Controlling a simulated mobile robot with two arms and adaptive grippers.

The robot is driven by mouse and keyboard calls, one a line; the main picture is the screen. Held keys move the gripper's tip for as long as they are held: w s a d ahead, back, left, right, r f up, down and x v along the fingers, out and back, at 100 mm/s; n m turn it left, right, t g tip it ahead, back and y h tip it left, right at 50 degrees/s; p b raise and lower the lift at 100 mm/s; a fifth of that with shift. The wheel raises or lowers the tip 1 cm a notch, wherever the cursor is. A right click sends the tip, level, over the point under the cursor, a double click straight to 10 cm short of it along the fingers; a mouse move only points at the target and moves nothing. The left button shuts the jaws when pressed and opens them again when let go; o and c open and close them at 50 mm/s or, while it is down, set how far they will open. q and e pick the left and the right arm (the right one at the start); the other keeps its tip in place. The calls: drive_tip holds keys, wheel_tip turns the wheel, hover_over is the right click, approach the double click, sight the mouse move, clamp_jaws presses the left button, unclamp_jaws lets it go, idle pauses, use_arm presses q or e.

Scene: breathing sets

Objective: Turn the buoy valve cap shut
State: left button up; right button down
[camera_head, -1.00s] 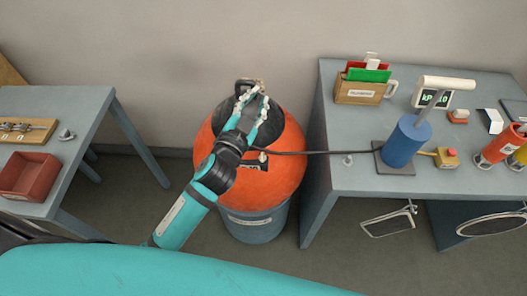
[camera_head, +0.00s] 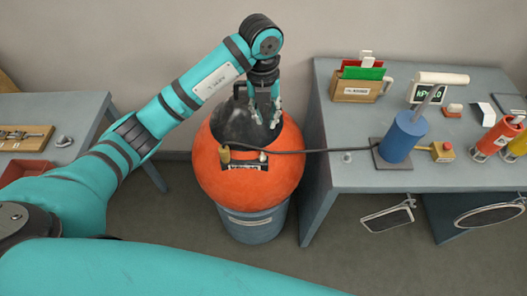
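The orange buoy (camera_head: 222,184) with a black top (camera_head: 232,122) sits in a blue-grey drum (camera_head: 250,224). On its front are a dark label (camera_head: 242,167), a brass fitting (camera_head: 224,154) and a small pale part (camera_head: 262,157). Which of these is the valve cap, and whether it is shut, I cannot tell. A black hose (camera_head: 320,151) runs from near the brass fitting to the pump. My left gripper (camera_head: 266,122) points down over the right side of the black top, fingers apart with nothing visible between them. Contact with the top is unclear. My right gripper is out of view.
The right table (camera_head: 350,178) holds a blue pump (camera_head: 402,138), a wooden file box (camera_head: 352,104), a display (camera_head: 428,94), a yellow box with a red button (camera_head: 443,152) and red and yellow cylinders. The left table (camera_head: 75,100) holds a wooden rack (camera_head: 22,138) and a red tray (camera_head: 20,168).

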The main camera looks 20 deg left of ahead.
use_arm(q)
drive_tip(key=a, duration=0.1)
drive_tip(key=p, duration=0.4)
approach(262, 154)
drive_tip(key=shift+y, duration=0.3)
drive_tip(key=f, duration=0.9)
drive_tip(key=shift+d, duration=0.3)
clamp_jaws()
